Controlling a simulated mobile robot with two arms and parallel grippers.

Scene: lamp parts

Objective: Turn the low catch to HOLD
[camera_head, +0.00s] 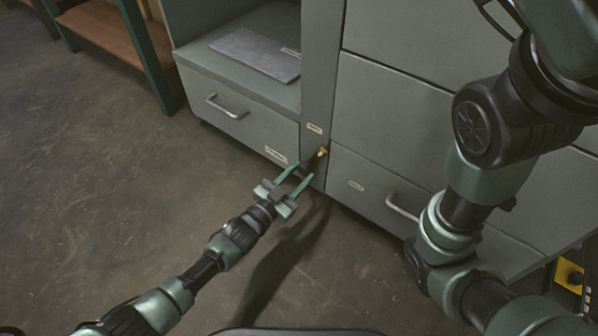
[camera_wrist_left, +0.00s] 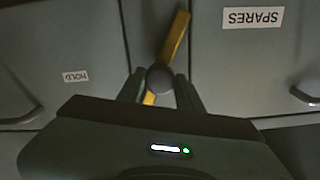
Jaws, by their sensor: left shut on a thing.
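The low catch (camera_head: 322,152) is a small yellow lever on the narrow post between the cabinet's two lower drawers. In the left wrist view the yellow lever (camera_wrist_left: 175,38) slants from upper right to lower left through a round grey hub (camera_wrist_left: 159,78). My left gripper (camera_head: 303,172) is at the post, its fingers (camera_wrist_left: 160,90) shut on the catch around the hub. A HOLD label (camera_head: 356,186) is on the drawer front right of the catch; it also shows in the left wrist view (camera_wrist_left: 75,76). My right gripper is outside the frames.
A SPARES label (camera_wrist_left: 253,18) is on the drawer (camera_head: 235,115) left of the post. A grey flat panel (camera_head: 255,54) lies in the open shelf above. Metal handles (camera_head: 403,208) project from the drawers. The floor (camera_head: 110,190) at left is clear; my right arm fills the right side.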

